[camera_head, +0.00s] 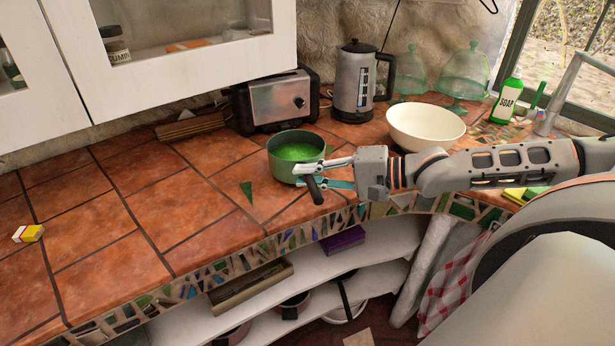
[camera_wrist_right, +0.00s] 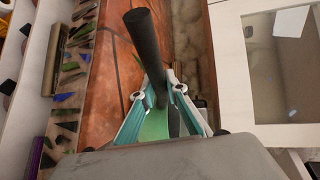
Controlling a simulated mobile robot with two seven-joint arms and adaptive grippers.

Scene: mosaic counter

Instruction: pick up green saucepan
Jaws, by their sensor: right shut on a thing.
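The green saucepan (camera_head: 294,149) stands on the terracotta-tiled counter, near its front edge, in the head view. Its bright green inside shows, and its dark handle (camera_head: 315,189) points toward the front of the counter. My right gripper (camera_head: 312,178) reaches in from the right and is shut on the handle. In the right wrist view the dark handle (camera_wrist_right: 144,45) rises between the two teal-lined fingers of my right gripper (camera_wrist_right: 160,103). I cannot tell whether the pan's base is still touching the tiles. My left gripper is not in view.
A toaster (camera_head: 272,101), a kettle (camera_head: 354,82) and a white bowl (camera_head: 425,129) stand behind and right of the saucepan. A small yellow-and-white box (camera_head: 28,233) lies far left. The tiles between are mostly clear. An open shelf (camera_head: 290,268) lies below the counter edge.

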